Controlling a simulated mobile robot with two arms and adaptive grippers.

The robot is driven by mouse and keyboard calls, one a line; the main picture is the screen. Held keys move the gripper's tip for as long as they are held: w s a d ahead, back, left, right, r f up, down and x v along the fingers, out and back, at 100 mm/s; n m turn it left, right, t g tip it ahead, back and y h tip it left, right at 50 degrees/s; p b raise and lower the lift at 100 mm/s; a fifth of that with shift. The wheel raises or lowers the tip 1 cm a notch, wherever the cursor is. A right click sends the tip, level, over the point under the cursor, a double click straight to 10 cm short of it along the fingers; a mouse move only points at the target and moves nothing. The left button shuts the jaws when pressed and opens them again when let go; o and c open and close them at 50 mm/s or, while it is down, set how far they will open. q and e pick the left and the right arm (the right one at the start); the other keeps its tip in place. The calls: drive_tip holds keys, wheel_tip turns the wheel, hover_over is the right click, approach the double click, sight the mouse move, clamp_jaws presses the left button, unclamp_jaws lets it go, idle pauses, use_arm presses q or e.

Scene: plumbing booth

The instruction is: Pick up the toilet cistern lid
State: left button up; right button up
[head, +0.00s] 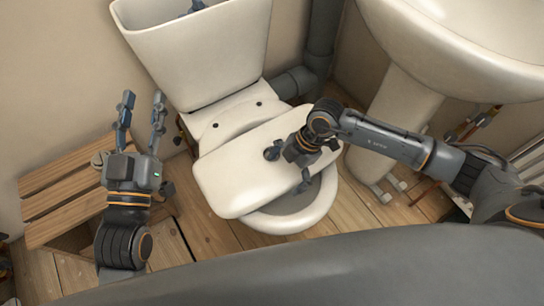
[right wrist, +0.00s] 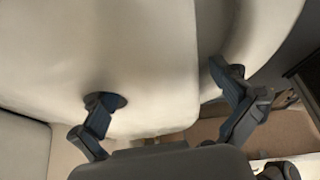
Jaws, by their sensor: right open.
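The cistern lid (head: 236,182), a pale rounded slab, lies flat across the toilet bowl, in front of the open cistern (head: 205,60). In the right wrist view the lid (right wrist: 150,60) fills the left and middle. My right gripper (head: 289,167) is open at the lid's front right edge. One finger is over the lid's top face and the other is past its edge, over the bowl; I cannot tell whether either touches. My left gripper (head: 141,108) is open and empty, left of the cistern, with its fingers pointing up, clear of the lid.
The toilet bowl (head: 315,211) shows under the lid's front right. A washbasin (head: 460,45) on a pedestal (head: 393,105) stands at the right. A dark pipe (head: 322,45) rises behind the toilet.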

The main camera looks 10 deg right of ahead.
drive_tip(key=shift+c, duration=0.2)
drive_tip(key=c, duration=1.8)
drive_tip(key=shift+w+r, duration=0.15)
drive_tip(key=shift+r, duration=0.05)
use_arm(q)
drive_tip(key=shift+w, duration=0.1)
use_arm(e)
drive_tip(key=shift+r, duration=0.1)
